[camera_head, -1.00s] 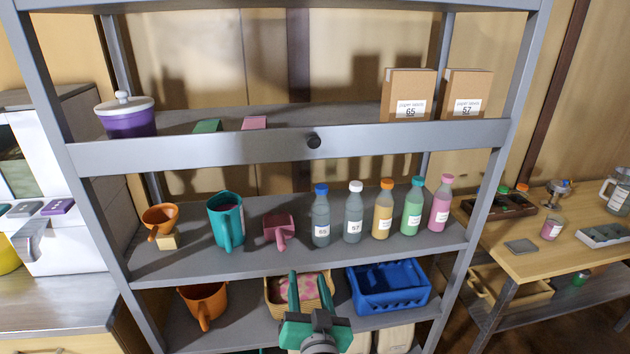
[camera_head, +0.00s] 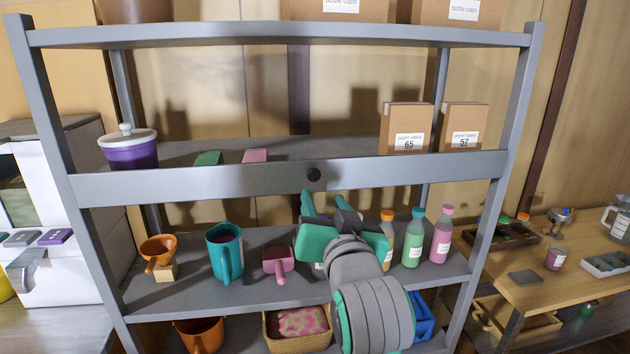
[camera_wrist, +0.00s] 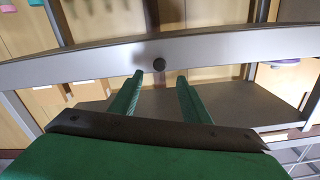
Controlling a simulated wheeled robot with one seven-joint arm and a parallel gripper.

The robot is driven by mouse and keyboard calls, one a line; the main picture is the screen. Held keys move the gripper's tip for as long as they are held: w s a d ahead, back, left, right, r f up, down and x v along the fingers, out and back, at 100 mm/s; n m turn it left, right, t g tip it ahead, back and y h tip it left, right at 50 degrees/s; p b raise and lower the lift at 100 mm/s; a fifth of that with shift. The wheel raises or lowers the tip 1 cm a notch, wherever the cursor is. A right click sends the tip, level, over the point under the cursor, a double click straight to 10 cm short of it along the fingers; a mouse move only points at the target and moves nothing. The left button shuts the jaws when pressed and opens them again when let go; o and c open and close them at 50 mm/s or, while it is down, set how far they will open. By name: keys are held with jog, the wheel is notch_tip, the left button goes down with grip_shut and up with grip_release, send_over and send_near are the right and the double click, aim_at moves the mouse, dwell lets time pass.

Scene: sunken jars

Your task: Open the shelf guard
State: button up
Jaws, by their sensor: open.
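The shelf guard (camera_head: 230,181) is a grey bar across the front of the shelf that holds the purple jar and the paper boxes. A round black knob (camera_head: 313,174) sits at its middle. My gripper (camera_head: 324,199) is open and empty, just below and in front of the knob. The gripper (camera_wrist: 162,82) appears apart from the knob, though the exact gap is hard to tell.
Behind the guard stand a purple jar (camera_head: 131,152) and two paper boxes (camera_head: 405,127). On the shelf below are a teal mug (camera_head: 224,252), an orange cup (camera_head: 157,251), a pink cup (camera_head: 278,262) and bottles (camera_head: 413,238), some hidden by my arm. A table (camera_head: 540,258) stands right.

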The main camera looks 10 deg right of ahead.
aim_at(314, 178)
jog(key=w, duration=1)
jog(key=shift+w, duration=0.35)
jog(key=shift+c, duration=0.3)
grip_shut()
